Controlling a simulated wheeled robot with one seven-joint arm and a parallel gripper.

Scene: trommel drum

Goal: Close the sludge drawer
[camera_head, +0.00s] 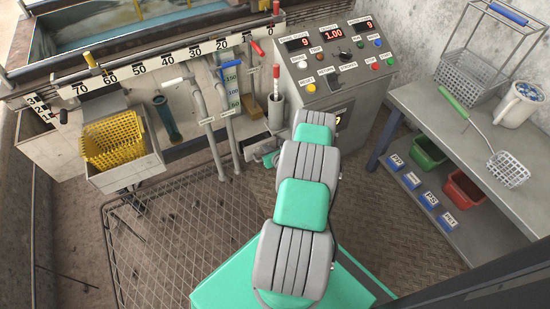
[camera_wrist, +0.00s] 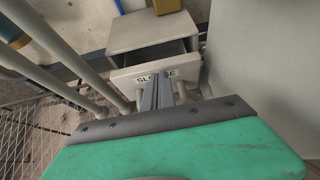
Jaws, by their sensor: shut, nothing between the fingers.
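The sludge drawer (camera_wrist: 127,77) is a grey drawer with a white front labelled with a partly covered word starting "SL". It stands partly pulled out of its grey housing (camera_wrist: 150,33), with a dark opening showing behind the front. In the head view the drawer (camera_head: 252,148) shows low on the trommel's front, partly hidden by my arm. My gripper (camera_wrist: 162,82) is shut and empty. Its fingertips overlap the drawer's front at the label in the wrist view. I cannot tell whether they touch it.
Grey pipes (camera_wrist: 62,80) run close on the left of the drawer. The control cabinet (camera_head: 345,118) stands close on the right. A yellow basket (camera_head: 113,140) sits in a tray at left, and a bench (camera_head: 450,130) stands at right. Wire mesh covers the floor at left.

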